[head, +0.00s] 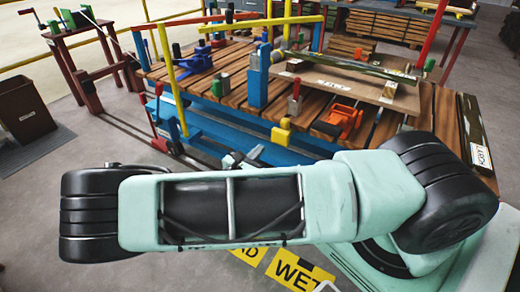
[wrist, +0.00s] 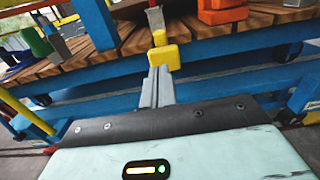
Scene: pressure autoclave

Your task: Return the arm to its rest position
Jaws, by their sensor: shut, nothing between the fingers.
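My arm, pale green with black joints, stretches across the lower half of the head view and hides what lies behind it. My gripper (wrist: 157,72) shows in the wrist view as two grey fingers close together, shut and empty. It points at the blue front edge of the slatted wooden workbench (head: 203,87), just below a yellow block (wrist: 165,57) on that edge. No autoclave can be made out.
On the bench are an orange tool (head: 342,121), a blue post (head: 258,84) and a board (head: 345,81). A yellow upright (head: 171,75) stands at its left. A brown bin (head: 25,109) is at far left. Yellow signs (head: 298,273) lie below my arm. Floor left of the bench is fairly open.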

